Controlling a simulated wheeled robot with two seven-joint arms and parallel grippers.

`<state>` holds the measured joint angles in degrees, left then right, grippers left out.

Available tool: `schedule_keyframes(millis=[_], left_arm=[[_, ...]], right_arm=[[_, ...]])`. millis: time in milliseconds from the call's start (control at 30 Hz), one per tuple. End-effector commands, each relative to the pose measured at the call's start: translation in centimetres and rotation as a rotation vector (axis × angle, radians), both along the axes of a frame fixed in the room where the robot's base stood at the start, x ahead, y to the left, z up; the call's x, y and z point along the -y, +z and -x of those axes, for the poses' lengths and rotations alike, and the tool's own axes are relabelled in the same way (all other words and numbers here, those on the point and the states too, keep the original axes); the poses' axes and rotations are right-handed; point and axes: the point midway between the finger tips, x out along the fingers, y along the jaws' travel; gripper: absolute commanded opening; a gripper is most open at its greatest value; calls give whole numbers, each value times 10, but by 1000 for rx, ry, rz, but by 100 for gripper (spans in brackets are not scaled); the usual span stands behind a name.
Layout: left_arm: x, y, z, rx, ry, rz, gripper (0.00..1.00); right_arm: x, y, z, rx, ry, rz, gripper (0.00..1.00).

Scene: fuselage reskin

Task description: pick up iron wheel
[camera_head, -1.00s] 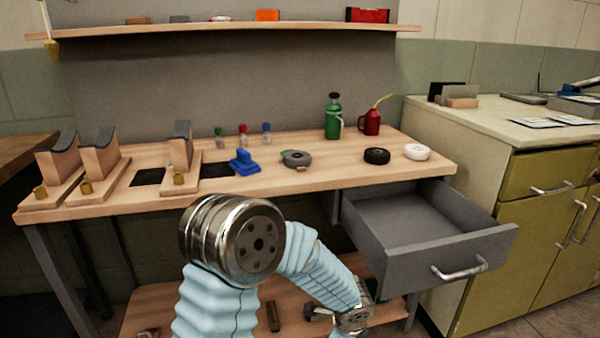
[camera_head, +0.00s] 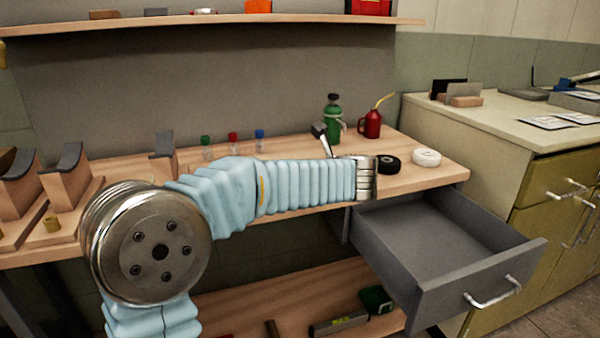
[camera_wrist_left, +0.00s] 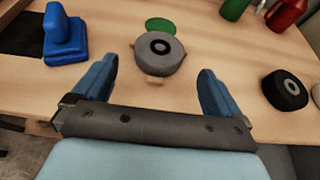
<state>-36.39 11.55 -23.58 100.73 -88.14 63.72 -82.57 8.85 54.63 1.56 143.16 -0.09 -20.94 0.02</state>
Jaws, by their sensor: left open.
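A round grey disc with a dark centre (camera_wrist_left: 158,48), which looks like the iron wheel, lies flat on the wooden bench in the left wrist view. My left gripper (camera_wrist_left: 156,76) is open and empty, with its blue fingers to either side of the near edge of the disc and short of its middle. In the head view my left arm hides the disc. Only part of the left gripper (camera_head: 322,138) shows there, beyond my wrist. My right gripper is in neither view.
A blue tool (camera_wrist_left: 65,38) stands left of the disc. A black roll (camera_head: 388,163) and a white roll (camera_head: 427,157) lie to the right. A green bottle (camera_head: 333,120) and a red oil can (camera_head: 370,124) stand behind. A grey drawer (camera_head: 425,235) is open below the bench.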

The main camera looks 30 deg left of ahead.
Motion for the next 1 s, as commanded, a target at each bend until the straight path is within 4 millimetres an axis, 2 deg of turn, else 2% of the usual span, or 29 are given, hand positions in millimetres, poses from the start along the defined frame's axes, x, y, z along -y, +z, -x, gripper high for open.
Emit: schedule_keyframes(millis=[533,833,1000], left_arm=[[-50,-27,-42,-1,0,2,100],[-54,-30,-46,-1,-1,3,100],[-54,-30,-46,-1,-1,3,74]], right_arm=[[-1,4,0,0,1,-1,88],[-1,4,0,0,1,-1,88],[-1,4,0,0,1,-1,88]])
